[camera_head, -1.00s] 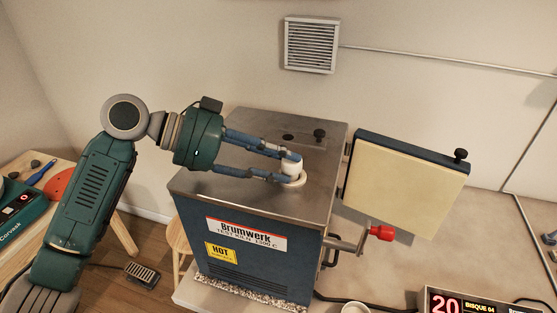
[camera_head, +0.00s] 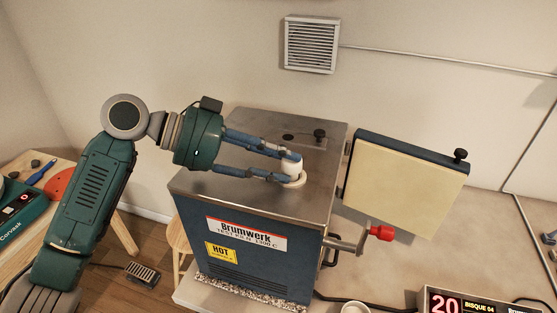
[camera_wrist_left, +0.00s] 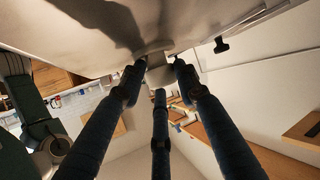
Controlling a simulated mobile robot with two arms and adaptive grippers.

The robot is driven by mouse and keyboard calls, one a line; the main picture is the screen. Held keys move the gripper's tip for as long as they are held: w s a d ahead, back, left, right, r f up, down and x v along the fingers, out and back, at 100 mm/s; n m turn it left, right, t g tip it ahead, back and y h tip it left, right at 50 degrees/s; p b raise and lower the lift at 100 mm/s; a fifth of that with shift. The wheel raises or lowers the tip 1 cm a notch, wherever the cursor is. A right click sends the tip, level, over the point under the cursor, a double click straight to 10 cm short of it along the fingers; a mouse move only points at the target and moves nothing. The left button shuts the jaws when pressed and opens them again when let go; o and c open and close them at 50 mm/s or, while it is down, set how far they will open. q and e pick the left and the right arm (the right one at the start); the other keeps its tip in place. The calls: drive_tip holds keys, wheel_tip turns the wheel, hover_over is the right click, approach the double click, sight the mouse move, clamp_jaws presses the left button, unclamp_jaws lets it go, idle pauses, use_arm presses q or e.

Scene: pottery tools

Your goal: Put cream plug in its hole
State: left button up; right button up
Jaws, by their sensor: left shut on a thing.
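The cream plug (camera_head: 292,164) stands upright at the right part of the kiln's (camera_head: 255,195) grey metal top, with its wider cream base or ring (camera_head: 295,182) at the top surface. My left gripper (camera_head: 287,166) reaches in from the left and its fingers are shut on the plug. In the left wrist view the plug (camera_wrist_left: 159,72) sits between the fingertips against the kiln top. The hole is hidden under the plug, and I cannot tell how deep the plug sits. My right gripper is not in view.
The kiln door (camera_head: 405,182) stands open at the right, near a red-handled lever (camera_head: 380,232). A controller (camera_head: 470,302) and a white cup (camera_head: 355,307) are in front.

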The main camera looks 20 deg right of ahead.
use_arm(q)
drive_tip(key=shift+r+p, duration=0.3)
drive_tip(key=shift+r, duration=0.45)
idle(0.3)
drive_tip(key=shift+f+b, duration=0.3)
drive_tip(key=shift+f, duration=0.55)
idle(0.3)
drive_tip(key=shift+r, duration=0.2)
drive_tip(key=shift+r+p, duration=0.6)
drive_tip(key=shift+r, duration=0.05)
idle(0.5)
drive_tip(key=shift+f+b, duration=0.45)
drive_tip(key=shift+f, duration=0.35)
idle(0.3)
drive_tip(key=o, duration=0.9)
